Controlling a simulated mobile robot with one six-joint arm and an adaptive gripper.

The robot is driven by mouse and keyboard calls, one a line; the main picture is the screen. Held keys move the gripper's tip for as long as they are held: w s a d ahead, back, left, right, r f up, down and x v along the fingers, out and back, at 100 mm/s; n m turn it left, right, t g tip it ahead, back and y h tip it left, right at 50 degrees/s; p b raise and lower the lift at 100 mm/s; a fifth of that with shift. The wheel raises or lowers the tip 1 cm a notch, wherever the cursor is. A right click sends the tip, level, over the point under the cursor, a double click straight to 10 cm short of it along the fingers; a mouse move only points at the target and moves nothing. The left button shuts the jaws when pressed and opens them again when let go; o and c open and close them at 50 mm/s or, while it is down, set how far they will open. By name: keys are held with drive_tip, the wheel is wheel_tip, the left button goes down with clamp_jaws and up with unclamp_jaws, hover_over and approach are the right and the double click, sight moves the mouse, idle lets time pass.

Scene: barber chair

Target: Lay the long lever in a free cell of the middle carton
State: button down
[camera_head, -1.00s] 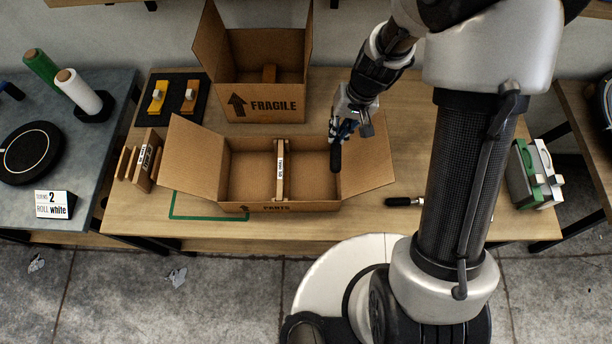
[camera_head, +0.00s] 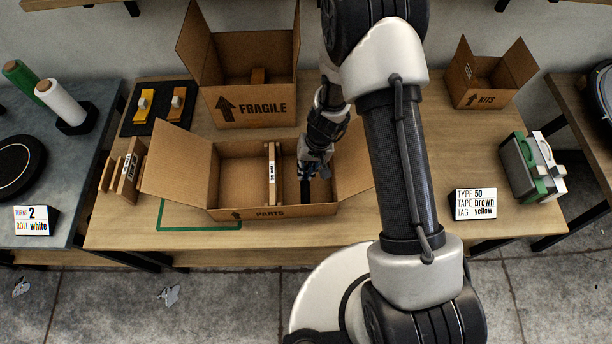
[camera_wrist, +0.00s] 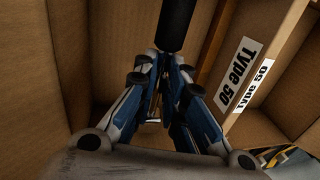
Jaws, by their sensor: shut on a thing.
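My gripper (camera_head: 312,168) is shut on a lever whose black handle (camera_head: 305,191) hangs down from the fingers. In the wrist view the black handle (camera_wrist: 175,22) sticks out past the blue fingertips. The open carton marked PARTS (camera_head: 270,212) stands in the middle of the table. A divider (camera_head: 272,180) with a Type 50 label splits it into two cells. My gripper and the lever are over or within the right cell, to the right of the divider. I cannot tell whether the lever touches the floor. The left cell (camera_head: 240,175) looks empty.
The FRAGILE carton (camera_head: 250,108) stands behind, and the KITS carton (camera_head: 485,95) is at the back right. Spare dividers (camera_head: 125,172) stand to the left. A sign (camera_head: 474,204) reads type 50, tape brown, tag yellow. Green and white tape dispensers (camera_head: 535,165) are at right.

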sight(306, 175)
drive_tip(key=shift+f+b, duration=0.7)
drive_tip(key=shift+f, duration=1.2)
drive_tip(key=shift+f, duration=0.2)
drive_tip(key=c, duration=1.7)
unclamp_jaws()
drive_tip(key=shift+o, duration=0.2)
drive_tip(key=shift+r, duration=0.1)
